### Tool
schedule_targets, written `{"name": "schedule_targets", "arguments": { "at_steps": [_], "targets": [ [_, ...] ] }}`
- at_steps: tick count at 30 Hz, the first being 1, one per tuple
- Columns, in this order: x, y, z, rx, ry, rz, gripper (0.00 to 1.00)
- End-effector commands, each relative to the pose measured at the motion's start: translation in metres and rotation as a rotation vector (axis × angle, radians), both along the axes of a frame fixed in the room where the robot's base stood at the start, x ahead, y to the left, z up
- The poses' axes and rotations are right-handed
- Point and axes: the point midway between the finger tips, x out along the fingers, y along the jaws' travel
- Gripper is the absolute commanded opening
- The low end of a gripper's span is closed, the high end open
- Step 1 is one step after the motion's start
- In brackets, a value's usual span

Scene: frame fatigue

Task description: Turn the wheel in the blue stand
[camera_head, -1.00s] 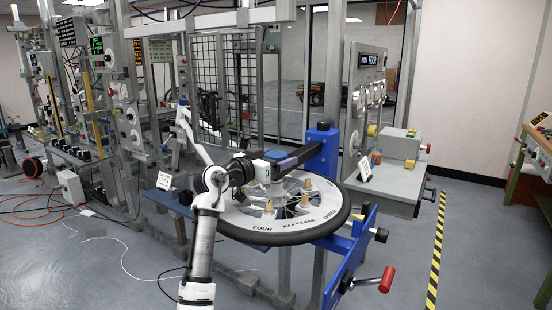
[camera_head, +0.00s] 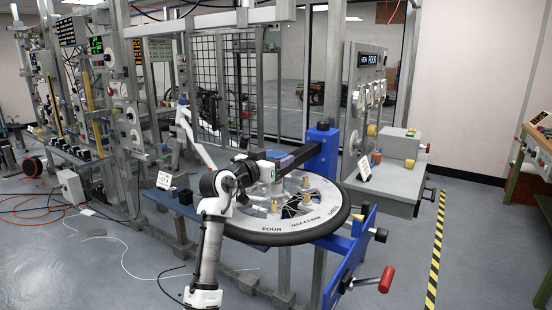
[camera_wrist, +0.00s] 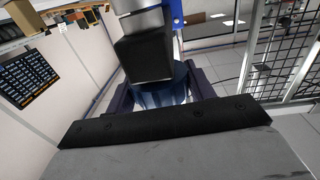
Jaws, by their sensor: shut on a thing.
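The wheel (camera_head: 290,239) lies nearly flat in the blue stand (camera_head: 324,150). It has a black tyre, a pale disc with lettering such as FOUR, and several brass-coloured pegs (camera_head: 274,205) around its hub. My arm reaches in from the left over the disc. My gripper (camera_head: 272,186) is low at the left part of the wheel, shut on it; its fingertips and the exact part held are hard to make out. In the wrist view, a dark block and dark jaw parts (camera_wrist: 165,95) fill the middle, and the wheel cannot be clearly told there.
A blue bracket (camera_head: 350,262) with a red-handled crank (camera_head: 386,279) juts out in front of the wheel. A grey cabinet (camera_head: 385,187) with a display reading FOUR (camera_head: 371,60) stands to the right. A small sign (camera_head: 165,181) stands left of the wheel. Floor at right is clear beyond striped tape (camera_head: 436,245).

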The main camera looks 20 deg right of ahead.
Motion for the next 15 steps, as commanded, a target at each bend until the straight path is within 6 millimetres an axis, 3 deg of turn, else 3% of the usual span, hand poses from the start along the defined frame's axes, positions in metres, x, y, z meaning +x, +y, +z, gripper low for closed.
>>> {"name": "schedule_targets", "arguments": {
  "at_steps": [15],
  "targets": [
    [-0.0023, -0.0032, 0.0021, -0.002, 0.0, 0.446, 0.13]
  ]
}}
